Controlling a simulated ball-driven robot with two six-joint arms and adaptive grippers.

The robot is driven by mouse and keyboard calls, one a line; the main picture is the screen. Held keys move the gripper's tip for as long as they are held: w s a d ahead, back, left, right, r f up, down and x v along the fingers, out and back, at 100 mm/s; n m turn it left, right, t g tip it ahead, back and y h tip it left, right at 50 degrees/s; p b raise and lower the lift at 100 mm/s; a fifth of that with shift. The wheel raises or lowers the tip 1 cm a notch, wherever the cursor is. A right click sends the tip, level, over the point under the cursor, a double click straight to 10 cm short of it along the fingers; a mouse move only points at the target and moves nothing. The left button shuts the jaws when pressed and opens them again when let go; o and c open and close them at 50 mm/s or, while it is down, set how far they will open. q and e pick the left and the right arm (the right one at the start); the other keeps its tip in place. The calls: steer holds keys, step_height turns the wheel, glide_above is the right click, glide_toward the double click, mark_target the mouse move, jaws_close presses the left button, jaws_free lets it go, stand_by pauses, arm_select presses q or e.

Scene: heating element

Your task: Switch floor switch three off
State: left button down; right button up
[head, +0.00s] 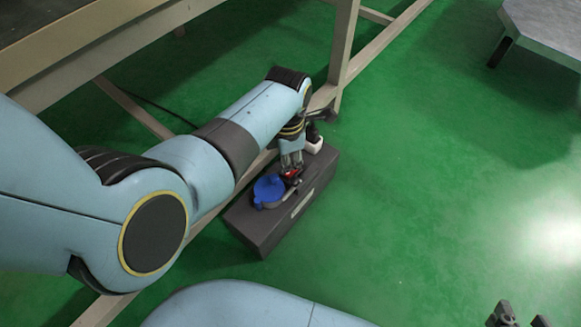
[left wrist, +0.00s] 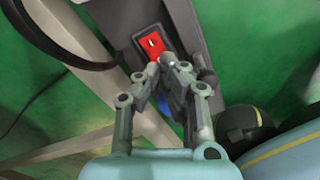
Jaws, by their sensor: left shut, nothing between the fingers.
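The floor switch box (head: 264,228) is a dark grey box on the green floor beside the table frame.
A beige table frame (head: 342,50) stands behind and left of the box, with a leg close to my left wrist. A dark cable (head: 150,103) runs under the table. A grey platform (head: 545,30) is at the top right. The green floor to the right is clear.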

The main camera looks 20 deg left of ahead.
arm_select(q)
steer(key=shift+f+b, duration=0.75)
steer(key=shift+f, duration=0.5)
arm_select(e)
steer(key=shift+s+f, duration=0.3)
steer(key=shift+f, duration=0.6)
arm_select(q)
steer(key=shift+w+r+p, duration=0.15)
steer(key=shift+r+p, duration=0.85)
steer(key=shift+r, duration=0.2)
step_height(320, 180, up, 5)
steer(key=p, duration=0.4)
steer(key=shift+f, duration=0.15)
arm_select(e)
step_height(320, 180, up, 8)
steer(key=w, duration=0.2)
steer(key=shift+w+f+t, duration=0.15)
steer(key=shift+t, duration=0.25)
arm_select(q)
steer(key=shift+s, duration=0.2)
